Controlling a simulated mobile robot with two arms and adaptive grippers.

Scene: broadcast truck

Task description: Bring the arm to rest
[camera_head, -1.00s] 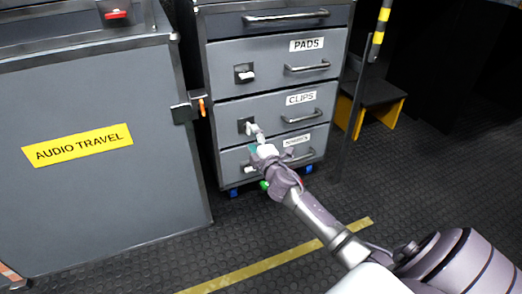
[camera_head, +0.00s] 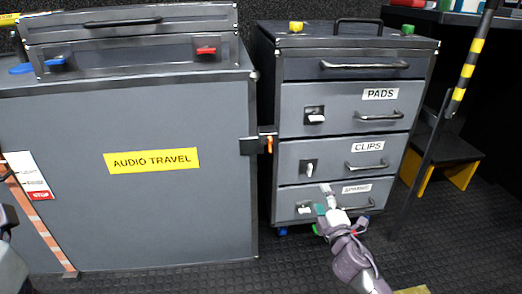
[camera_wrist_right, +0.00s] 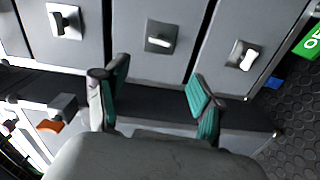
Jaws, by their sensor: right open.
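My right gripper (camera_head: 324,200) is in front of the lower drawers of the grey drawer cabinet (camera_head: 265,110). In the right wrist view its two fingers with teal pads (camera_wrist_right: 158,88) are spread apart with nothing between them. The CLIPS drawer latch (camera_head: 308,169) stands upright, just left of and above the gripper. The PADS latch (camera_head: 315,118) and the bottom drawer latch (camera_head: 304,210) lie sideways. All the drawers look closed. The right forearm reaches in from the bottom of the head view. My left gripper is not seen.
A large grey case labelled AUDIO TRAVEL (camera_head: 152,160) stands left of the cabinet. An orange-tabbed catch (camera_head: 269,145) sits between them. A step stool (camera_head: 446,160) and a yellow-striped pole (camera_head: 467,70) are at right. Dark studded floor is open in front.

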